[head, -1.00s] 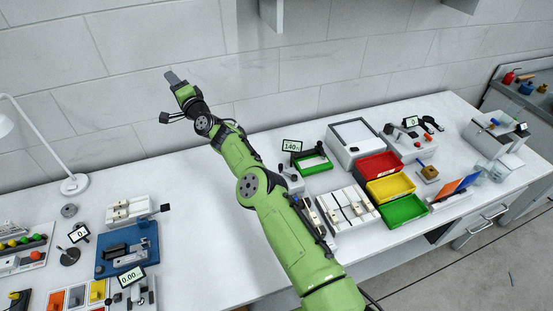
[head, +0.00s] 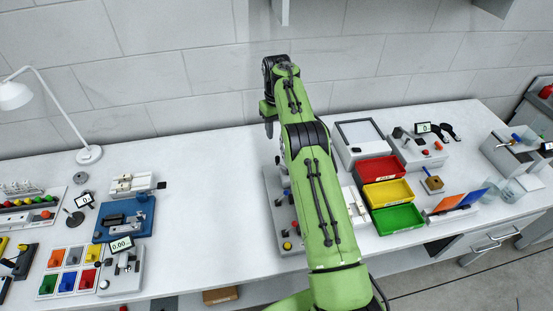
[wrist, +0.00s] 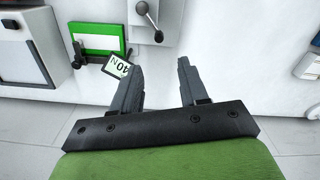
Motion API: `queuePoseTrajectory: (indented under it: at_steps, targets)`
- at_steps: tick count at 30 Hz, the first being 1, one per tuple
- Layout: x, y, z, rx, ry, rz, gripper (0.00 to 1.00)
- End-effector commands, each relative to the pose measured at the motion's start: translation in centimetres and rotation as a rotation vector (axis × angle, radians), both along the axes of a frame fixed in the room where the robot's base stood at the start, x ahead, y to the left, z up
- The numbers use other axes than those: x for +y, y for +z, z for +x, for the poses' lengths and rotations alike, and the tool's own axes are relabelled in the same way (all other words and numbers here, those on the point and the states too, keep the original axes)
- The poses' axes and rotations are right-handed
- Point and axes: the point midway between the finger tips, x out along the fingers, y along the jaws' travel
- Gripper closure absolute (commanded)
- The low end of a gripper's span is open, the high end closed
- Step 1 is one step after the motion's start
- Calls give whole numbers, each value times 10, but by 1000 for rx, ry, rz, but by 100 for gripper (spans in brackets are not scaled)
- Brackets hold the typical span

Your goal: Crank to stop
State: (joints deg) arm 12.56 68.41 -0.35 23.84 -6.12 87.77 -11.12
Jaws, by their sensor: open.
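In the wrist view, a grey box (wrist: 172,22) at the top middle carries a small metal crank arm (wrist: 145,12) with a dark round knob (wrist: 158,36). A tilted display (wrist: 117,66) reading about 140 N stands beside a green-and-white tray (wrist: 95,40) to its left. My gripper (wrist: 160,66) is open and empty, its fingertips below the crank in the picture and apart from it. In the head view, my gripper (head: 268,128) points down beyond a grey panel; my arm hides the display and the green-and-white tray.
A grey panel with coloured knobs (head: 285,243) lies left of my arm. Red (head: 358,177), yellow (head: 408,189) and green (head: 419,217) bins stand to its right. A blue fixture (head: 105,232) is at left. Bare bench lies between the fixture and panel.

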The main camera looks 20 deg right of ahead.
Motion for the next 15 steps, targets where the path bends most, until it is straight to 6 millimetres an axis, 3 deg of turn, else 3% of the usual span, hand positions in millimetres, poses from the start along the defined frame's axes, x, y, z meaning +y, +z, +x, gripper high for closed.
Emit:
queuePoseTrajectory:
  at_steps: [1, 3, 9, 15]
  targets:
    - [-1, -24, -1, 6, -3, 1, 56]
    - [-1, -41, -1, 5, -2, 1, 56]
    - [0, -88, -1, 4, -2, 2, 56]
    - [0, -120, 0, 1, -1, 1, 56]
